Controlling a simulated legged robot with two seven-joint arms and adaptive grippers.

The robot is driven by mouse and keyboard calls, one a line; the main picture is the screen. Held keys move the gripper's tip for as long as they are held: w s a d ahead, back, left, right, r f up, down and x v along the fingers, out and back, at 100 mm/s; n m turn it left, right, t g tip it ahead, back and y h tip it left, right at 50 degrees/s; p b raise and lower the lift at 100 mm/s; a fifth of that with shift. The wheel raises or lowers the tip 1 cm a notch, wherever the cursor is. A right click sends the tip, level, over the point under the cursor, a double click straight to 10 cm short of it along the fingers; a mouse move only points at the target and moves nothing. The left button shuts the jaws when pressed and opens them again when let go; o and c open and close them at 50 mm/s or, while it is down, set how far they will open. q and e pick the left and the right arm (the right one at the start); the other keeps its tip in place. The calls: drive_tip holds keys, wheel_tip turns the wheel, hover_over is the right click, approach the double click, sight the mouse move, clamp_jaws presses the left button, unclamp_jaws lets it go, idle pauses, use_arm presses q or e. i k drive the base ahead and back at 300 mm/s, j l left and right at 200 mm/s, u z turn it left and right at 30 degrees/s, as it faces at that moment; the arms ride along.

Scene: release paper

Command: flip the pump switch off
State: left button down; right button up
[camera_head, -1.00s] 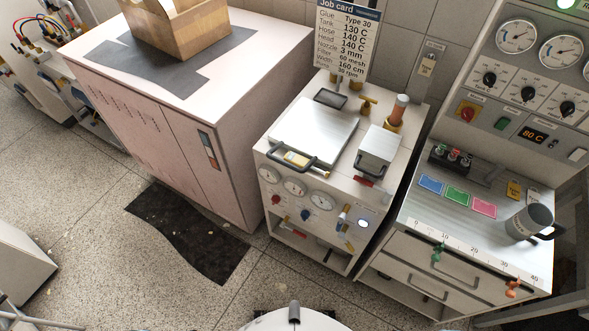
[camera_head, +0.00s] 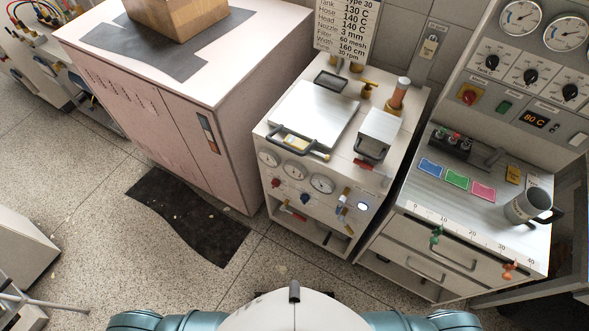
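The control panel (camera_head: 516,86) stands at the right. A display (camera_head: 535,119) reads 80 C. The small labels are unreadable, so I cannot tell which control is the pump switch or its position. Another plate with a small yellow fitting (camera_head: 430,46) is on the tiled wall. Neither of my grippers is in view; only parts of my own teal arms show at the bottom edge.
A white melter unit (camera_head: 275,142) with gauges, lid and handles stands in the middle. The bench (camera_head: 440,196) under the panel holds coloured cards and a metal mug (camera_head: 526,207). A pink cabinet (camera_head: 150,125) stands left. Speckled floor in front is mostly clear, with a dark mat (camera_head: 188,222).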

sight(506, 106)
drive_tip(key=z, duration=1.4)
